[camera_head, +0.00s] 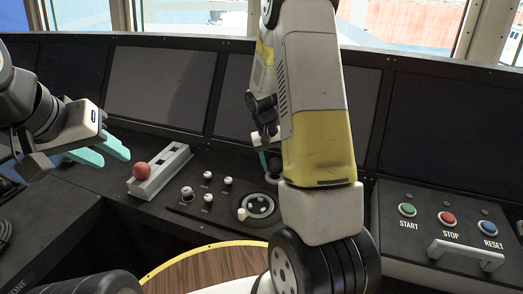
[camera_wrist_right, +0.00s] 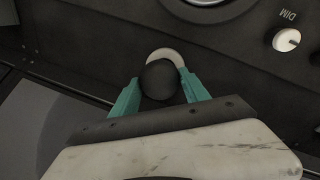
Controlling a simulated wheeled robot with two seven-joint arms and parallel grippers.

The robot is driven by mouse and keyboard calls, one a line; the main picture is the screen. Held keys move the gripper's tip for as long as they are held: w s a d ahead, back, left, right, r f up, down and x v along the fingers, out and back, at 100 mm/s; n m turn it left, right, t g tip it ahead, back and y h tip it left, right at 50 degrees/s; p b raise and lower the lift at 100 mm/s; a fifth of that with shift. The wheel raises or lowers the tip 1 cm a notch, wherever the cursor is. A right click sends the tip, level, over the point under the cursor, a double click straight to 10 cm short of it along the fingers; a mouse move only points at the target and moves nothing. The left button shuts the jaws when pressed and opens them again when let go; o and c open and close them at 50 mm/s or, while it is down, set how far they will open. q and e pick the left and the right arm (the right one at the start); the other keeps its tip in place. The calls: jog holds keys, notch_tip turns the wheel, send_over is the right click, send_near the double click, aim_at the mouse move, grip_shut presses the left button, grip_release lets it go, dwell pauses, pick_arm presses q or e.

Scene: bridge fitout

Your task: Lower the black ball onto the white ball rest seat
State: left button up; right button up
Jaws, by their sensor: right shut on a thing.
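The black ball (camera_wrist_right: 159,82) sits between the two teal fingers of my right gripper (camera_wrist_right: 161,80) in the right wrist view, and the gripper is shut on it. The white ball rest seat (camera_wrist_right: 165,54) shows as a pale rim just past the ball, which covers most of it. I cannot tell whether the ball touches the seat. In the head view my right arm hides most of this spot, with a teal finger (camera_head: 263,160) showing beside it. My left gripper (camera_head: 116,156) is open and empty at the left, its teal fingers apart.
A grey slider box (camera_head: 152,180) with a red ball knob stands near my left gripper. Several small knobs (camera_head: 208,198) and a round dial (camera_head: 261,205) lie on the console close to my right gripper. START, STOP and RESET buttons (camera_head: 447,218) and a white handle (camera_head: 466,250) are at the right.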

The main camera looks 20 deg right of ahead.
jog(key=shift+f, duration=0.1)
jog(key=shift+f, duration=0.65)
jog(key=o, duration=1.6)
jog(key=shift+c, duration=0.2)
jog(key=shift+w+a+r, duration=0.1)
jog(key=shift+a+r, duration=0.15)
jog(key=shift+r, duration=1.05)
jog(key=shift+s+a+r, duration=0.1)
jog(key=shift+a+r, duration=0.2)
jog(key=shift+r, duration=0.95)
jog(key=shift+w+a+r, duration=0.1)
jog(key=shift+a+r, duration=0.15)
jog(key=shift+r, duration=1.05)
